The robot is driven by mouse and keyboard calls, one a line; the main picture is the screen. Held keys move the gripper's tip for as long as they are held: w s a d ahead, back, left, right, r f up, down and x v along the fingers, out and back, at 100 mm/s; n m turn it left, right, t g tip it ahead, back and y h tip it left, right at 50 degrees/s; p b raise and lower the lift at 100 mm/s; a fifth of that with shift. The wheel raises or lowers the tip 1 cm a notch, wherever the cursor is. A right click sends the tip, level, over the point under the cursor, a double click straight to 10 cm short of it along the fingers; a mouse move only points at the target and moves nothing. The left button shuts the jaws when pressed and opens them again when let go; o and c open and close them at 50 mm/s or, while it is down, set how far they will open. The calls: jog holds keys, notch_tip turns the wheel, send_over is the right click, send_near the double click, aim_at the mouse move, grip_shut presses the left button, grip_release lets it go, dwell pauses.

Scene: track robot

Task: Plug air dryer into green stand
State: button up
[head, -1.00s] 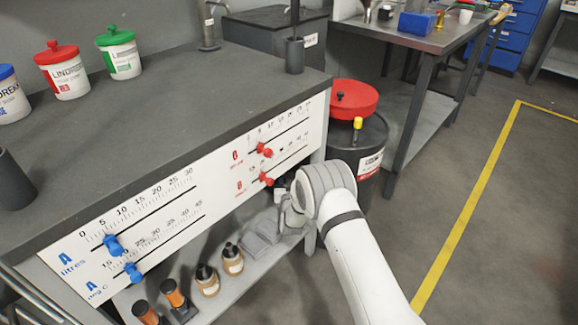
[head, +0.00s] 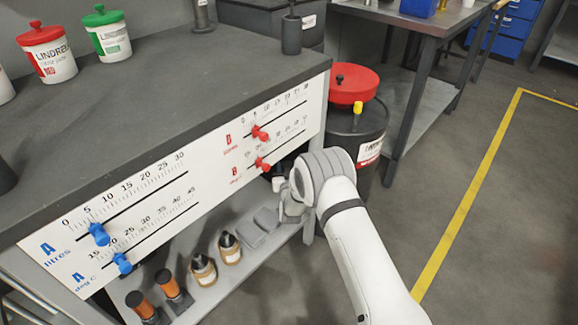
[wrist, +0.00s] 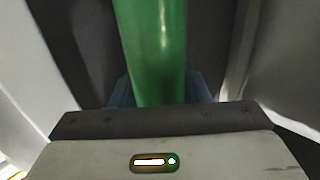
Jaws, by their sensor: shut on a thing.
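In the wrist view a smooth green cylinder (wrist: 155,50) runs up between the two bluish fingers of my gripper (wrist: 158,92). My gripper is shut on it. I cannot tell whether this cylinder is the air dryer or part of the green stand. In the head view my gripper (head: 291,208) is at the right end of the bench's lower shelf, below the red knobs, mostly hidden by my wrist. The cylinder does not show there. I cannot make out a green stand or a separate air dryer in the head view.
The bench front panel (head: 215,165) has blue knobs (head: 98,234) and red knobs (head: 260,133). The lower shelf (head: 225,280) holds bottles, orange-topped items and grey blocks. A black drum (head: 352,130) with a red lid stands close behind my wrist. Floor on the right is clear.

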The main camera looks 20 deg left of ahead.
jog(key=shift+f+b, duration=1.2)
jog(key=shift+f, duration=0.55)
jog(key=shift+b, duration=0.85)
dwell(0.6)
jog(key=shift+f+b, duration=1.25)
jog(key=shift+f, duration=0.2)
jog(key=o, duration=1.2)
jog(key=shift+o, duration=0.2)
jog(key=shift+d, duration=0.1)
jog(key=p+v, duration=0.3)
jog(key=v, duration=0.4)
jog(key=shift+s, duration=0.35)
